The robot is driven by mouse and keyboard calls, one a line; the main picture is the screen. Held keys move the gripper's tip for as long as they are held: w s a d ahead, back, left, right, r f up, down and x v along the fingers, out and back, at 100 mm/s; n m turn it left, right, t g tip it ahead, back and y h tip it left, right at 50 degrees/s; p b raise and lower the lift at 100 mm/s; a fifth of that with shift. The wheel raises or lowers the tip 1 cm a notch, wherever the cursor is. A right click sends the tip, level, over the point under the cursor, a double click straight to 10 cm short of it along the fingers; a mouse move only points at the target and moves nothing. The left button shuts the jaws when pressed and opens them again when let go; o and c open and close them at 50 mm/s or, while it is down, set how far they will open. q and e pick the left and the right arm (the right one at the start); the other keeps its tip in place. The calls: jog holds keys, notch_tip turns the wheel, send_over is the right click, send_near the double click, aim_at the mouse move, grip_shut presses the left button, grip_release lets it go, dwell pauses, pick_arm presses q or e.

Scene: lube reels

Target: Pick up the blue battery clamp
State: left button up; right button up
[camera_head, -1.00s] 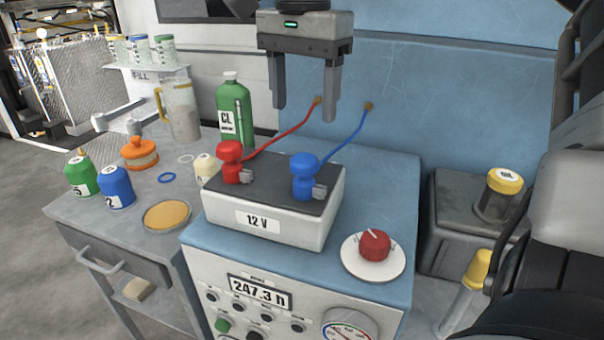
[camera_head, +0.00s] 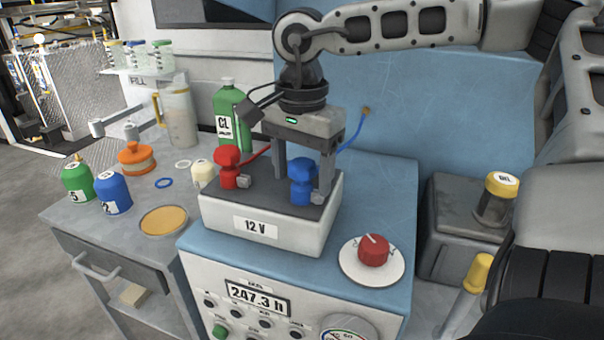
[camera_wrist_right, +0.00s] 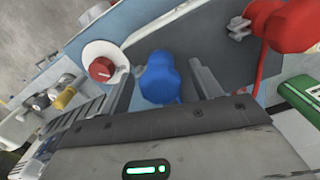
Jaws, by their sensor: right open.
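The blue battery clamp (camera_head: 302,181) sits on the right part of the dark top of the 12 V battery (camera_head: 262,237), with a blue cable running up behind it to the wall. My right gripper (camera_head: 302,186) is open and pointing down at the clamp, with one finger on either side of it in the head view. The right wrist view shows the blue clamp (camera_wrist_right: 160,78) between the two spread fingers, without visible contact. My left gripper is not in view.
The red clamp (camera_head: 229,168) stands on the battery to the left, close by the gripper. A red knob (camera_head: 373,250) on a white disc is at the front right. A green bottle (camera_head: 228,110) stands behind the battery. Bottles and a gold dish (camera_head: 164,220) are at the left.

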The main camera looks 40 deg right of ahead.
jog(key=shift+c, duration=0.3)
jog(key=c, duration=1)
jog(key=shift+c, duration=0.2)
jog(key=shift+r, duration=0.1)
